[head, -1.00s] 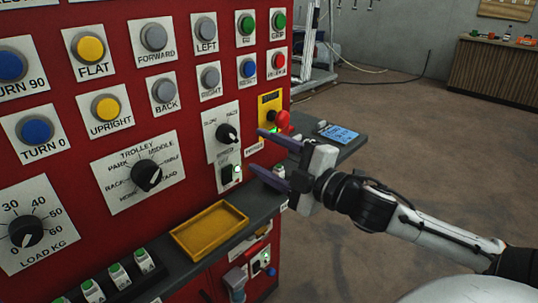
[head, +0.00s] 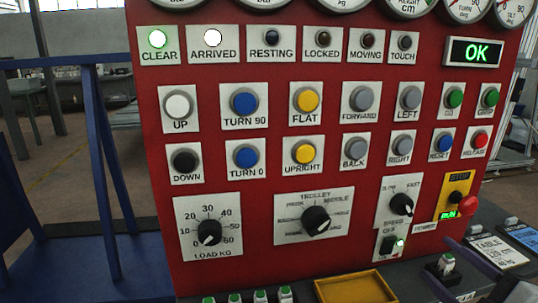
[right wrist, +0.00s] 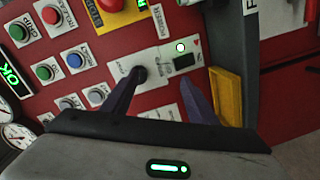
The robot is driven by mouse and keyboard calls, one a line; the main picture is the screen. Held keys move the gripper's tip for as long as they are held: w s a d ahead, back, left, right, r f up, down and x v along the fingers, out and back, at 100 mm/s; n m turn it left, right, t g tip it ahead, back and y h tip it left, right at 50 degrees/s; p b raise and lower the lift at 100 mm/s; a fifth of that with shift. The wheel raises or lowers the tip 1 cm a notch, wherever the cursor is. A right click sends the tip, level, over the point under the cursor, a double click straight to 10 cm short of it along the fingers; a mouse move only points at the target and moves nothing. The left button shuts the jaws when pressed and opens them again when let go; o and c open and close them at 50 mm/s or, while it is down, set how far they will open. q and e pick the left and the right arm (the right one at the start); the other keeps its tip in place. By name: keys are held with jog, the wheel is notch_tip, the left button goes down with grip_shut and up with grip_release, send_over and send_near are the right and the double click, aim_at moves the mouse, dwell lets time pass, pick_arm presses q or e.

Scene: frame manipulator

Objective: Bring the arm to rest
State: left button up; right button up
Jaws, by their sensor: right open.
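The red control panel (head: 270,190) fills the head view. The RESTING lamp (head: 272,37), LOCKED lamp (head: 323,38) and TOUCH lamp (head: 404,41) are dark. The display (head: 475,52) reads OK in green. The UP button (head: 178,106) is pale; the DOWN button (head: 184,161) is black. My right gripper (head: 441,264) is open and empty at the lower right, before the panel's lower part. In the right wrist view its fingers (right wrist: 162,78) stand apart near the SPEED knob (right wrist: 138,75). My left gripper is out of view.
The TROLLEY knob (head: 317,220) and LOAD KG knob (head: 210,232) sit low on the panel. A yellow tray (head: 356,287) lies on the ledge. A blue frame (head: 93,170) stands at left.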

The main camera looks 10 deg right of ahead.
jog(key=s+a+f+m+g, duration=0.3)
jog(key=s+f+m, duration=0.1)
jog(key=f, duration=0.8)
jog(key=s+a+f+m+g, duration=0.2)
jog(key=s+a+f+m, duration=0.15)
jog(key=f, duration=0.85)
jog(key=s+a+f+m+g+y, duration=0.1)
jog(key=s+a+f, duration=0.3)
jog(key=a, duration=0.3)
jog(key=s+a+f+m+g+y, duration=0.1)
jog(key=s+a+f+m+g, duration=0.1)
jog(key=s+a+f, duration=0.3)
jog(key=a+f, duration=0.1)
jog(key=a, duration=0.2)
jog(key=shift+a, duration=0.25)
